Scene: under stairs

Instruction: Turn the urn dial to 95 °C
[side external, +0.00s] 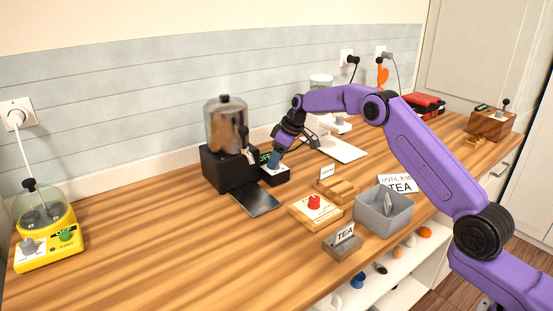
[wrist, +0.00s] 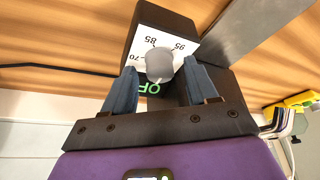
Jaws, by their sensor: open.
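The urn (side external: 226,128) is a shiny metal cylinder on a black base with a tap at its front. Its control box (side external: 276,177) stands just right of the base. In the wrist view the grey dial knob (wrist: 159,64) sits on a white scale plate (wrist: 185,47) marked 70, 85 and 95. A green display (wrist: 148,89) is partly hidden and reads "OF". My gripper (wrist: 160,80) is open, with one blue-grey finger on each side of the knob. In the side view my gripper (side external: 276,158) is over the control box. Where the dial's pointer is set is unclear.
A dark drip tray (side external: 255,201) lies before the urn. A yellow appliance (side external: 45,230) is far left. The counter between is clear.

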